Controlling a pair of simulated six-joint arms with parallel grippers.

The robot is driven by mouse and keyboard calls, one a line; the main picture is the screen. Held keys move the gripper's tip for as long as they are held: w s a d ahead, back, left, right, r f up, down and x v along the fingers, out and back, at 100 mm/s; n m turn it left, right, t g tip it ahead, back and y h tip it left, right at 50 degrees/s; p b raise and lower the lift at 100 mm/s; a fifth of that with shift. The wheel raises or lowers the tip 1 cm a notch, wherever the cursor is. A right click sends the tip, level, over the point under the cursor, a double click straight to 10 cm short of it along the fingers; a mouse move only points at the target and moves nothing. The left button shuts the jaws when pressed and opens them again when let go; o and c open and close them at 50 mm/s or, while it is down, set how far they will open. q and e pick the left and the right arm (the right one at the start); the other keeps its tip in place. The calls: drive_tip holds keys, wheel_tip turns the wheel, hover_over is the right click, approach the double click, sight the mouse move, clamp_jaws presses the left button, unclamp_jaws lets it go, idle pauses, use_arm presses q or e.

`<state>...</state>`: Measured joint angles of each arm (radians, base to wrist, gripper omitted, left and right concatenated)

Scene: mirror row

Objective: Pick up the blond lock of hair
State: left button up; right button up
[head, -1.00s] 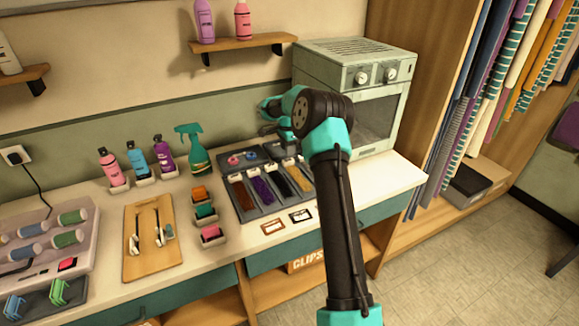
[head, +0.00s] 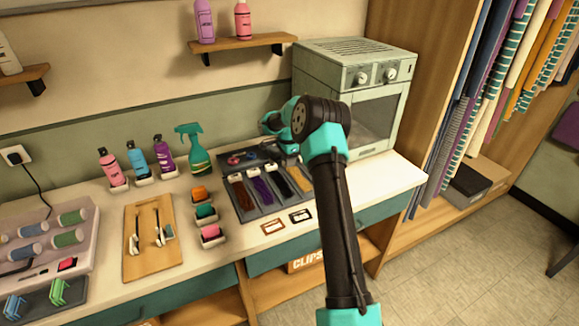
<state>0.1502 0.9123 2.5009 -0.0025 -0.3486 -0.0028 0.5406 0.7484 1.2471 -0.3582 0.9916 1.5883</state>
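The blond lock of hair (head: 301,179) lies in the rightmost slot of a dark tray (head: 246,213) on the counter. Its lower part shows; its top end is close to my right gripper and partly hidden. My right gripper (head: 287,157) hangs over the far right part of the tray, above the top ends of the black and blond locks. Its fingers are small and dark here, so I cannot tell whether they are open or shut. My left gripper is not in view.
Black (head: 280,182), purple (head: 262,188) and reddish-brown (head: 241,193) locks lie left of the blond one. A grey oven-like cabinet (head: 345,75) stands close behind my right arm. A green spray bottle (head: 194,150) and small coloured bins (head: 205,212) stand to the left.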

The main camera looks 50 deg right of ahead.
drive_tip(key=shift+c, duration=0.4)
clamp_jaws()
drive_tip(key=shift+r, duration=0.15)
drive_tip(key=shift+r, duration=1.45)
drive_tip(key=shift+s+a+r, duration=0.1)
drive_tip(key=shift+a+r, duration=0.05)
drive_tip(key=shift+r, duration=0.15)
drive_tip(key=s+a, duration=0.3)
drive_tip(key=a, duration=0.1)
drive_tip(key=s+a+r, duration=0.1)
drive_tip(key=s+a, duration=0.6)
drive_tip(key=shift+s+a+r, duration=0.15)
drive_tip(key=shift+a, duration=0.25)
